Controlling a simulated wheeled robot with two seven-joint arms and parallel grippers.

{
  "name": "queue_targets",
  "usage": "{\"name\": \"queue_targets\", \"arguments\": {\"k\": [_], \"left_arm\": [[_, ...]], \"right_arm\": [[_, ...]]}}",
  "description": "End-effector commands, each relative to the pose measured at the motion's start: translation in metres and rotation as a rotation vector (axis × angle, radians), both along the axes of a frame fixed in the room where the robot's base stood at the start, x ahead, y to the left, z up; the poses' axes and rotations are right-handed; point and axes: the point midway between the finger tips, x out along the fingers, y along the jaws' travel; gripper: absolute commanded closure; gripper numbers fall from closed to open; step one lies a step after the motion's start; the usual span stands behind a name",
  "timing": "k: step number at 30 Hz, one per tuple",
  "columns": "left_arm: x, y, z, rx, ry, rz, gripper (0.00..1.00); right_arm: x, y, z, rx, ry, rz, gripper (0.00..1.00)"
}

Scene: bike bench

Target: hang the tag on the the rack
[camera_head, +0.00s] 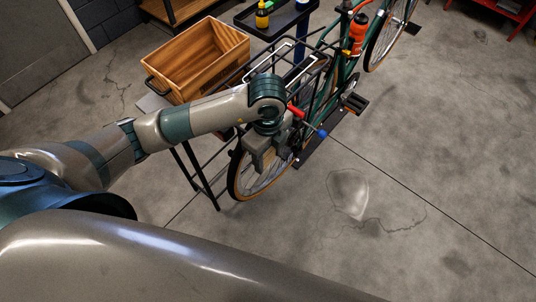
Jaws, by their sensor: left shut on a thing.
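My left gripper (262,160) is over the bicycle's rear wheel, pointing down. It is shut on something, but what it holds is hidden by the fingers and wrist. I cannot make out a tag anywhere. My right gripper is out of view.
A wooden crate (196,62) stands left of the rack, close behind my left forearm. A black tray (277,18) with a yellow bottle (262,15) is at the back. An orange bottle (358,30) is on the bicycle. Black stand legs (203,177) are below my arm. The right floor is clear.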

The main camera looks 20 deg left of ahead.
Motion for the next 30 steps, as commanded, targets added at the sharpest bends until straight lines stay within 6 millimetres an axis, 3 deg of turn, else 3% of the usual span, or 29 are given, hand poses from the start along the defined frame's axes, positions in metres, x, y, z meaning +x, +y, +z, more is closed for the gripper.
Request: {"name": "queue_targets", "arguments": {"k": [6, 7, 9, 22, 30], "left_arm": [[0.0, 0.0, 0.0, 0.0, 0.0, 0.0, 0.73], [0.0, 0.0, 0.0, 0.0, 0.0, 0.0, 0.45], [0.0, 0.0, 0.0, 0.0, 0.0, 0.0, 0.3], [0.0, 0.0, 0.004, 0.0, 0.0, 0.0, 0.3], [0.001, 0.0, 0.031, -0.001, -0.004, -0.002, 0.3]], "right_arm": [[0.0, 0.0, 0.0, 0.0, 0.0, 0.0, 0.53], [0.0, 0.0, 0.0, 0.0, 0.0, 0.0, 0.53], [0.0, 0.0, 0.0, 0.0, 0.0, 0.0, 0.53], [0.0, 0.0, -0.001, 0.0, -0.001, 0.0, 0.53], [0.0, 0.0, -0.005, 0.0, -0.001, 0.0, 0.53]]}}
